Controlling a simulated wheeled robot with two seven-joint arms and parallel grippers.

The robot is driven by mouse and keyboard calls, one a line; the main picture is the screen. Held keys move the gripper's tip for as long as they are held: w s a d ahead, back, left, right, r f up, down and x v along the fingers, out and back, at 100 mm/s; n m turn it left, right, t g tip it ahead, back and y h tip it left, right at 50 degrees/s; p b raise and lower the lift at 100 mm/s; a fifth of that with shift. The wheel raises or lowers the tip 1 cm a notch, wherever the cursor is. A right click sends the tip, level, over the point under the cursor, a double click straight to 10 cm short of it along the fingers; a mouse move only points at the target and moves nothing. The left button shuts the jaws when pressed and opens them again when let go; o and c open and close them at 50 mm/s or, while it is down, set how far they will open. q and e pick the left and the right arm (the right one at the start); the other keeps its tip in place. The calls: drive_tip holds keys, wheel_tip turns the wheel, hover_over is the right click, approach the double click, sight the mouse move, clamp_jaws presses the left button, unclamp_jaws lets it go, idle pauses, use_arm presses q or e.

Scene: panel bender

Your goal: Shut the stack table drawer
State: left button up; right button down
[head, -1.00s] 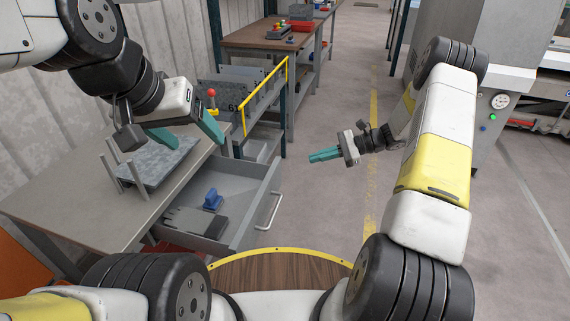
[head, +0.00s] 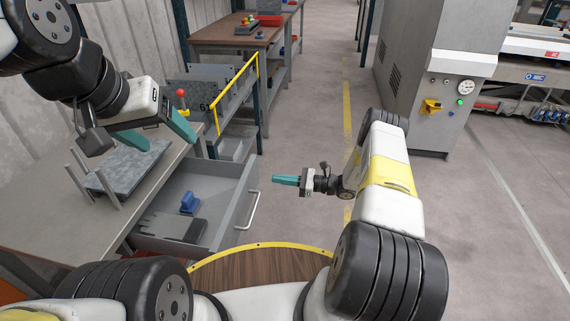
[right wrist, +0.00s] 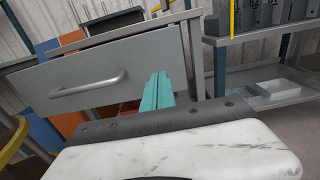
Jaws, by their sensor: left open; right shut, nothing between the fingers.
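The grey stack table drawer (head: 226,224) is pulled open from under the stack table (head: 32,212) in the head view. A blue-handled item (head: 189,202) and a dark flat piece lie inside it. Its front and bar handle (right wrist: 88,85) face me in the right wrist view. My right gripper (head: 274,180) is shut and empty, to the right of the drawer front, with a gap between them in the head view. In the right wrist view its teal fingers (right wrist: 157,90) overlap the right part of the drawer front. My left gripper (head: 160,136) is open above the table.
Grey sheets (head: 130,166) lie between upright posts on the table, under my left gripper. A shelf rack with a yellow rail (head: 238,92) stands behind the drawer. The floor right of the drawer is clear up to the grey machine (head: 428,70).

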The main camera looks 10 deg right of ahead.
sight(255, 176)
drive_tip(key=x, duration=0.6)
drive_tip(key=shift+a, duration=0.2)
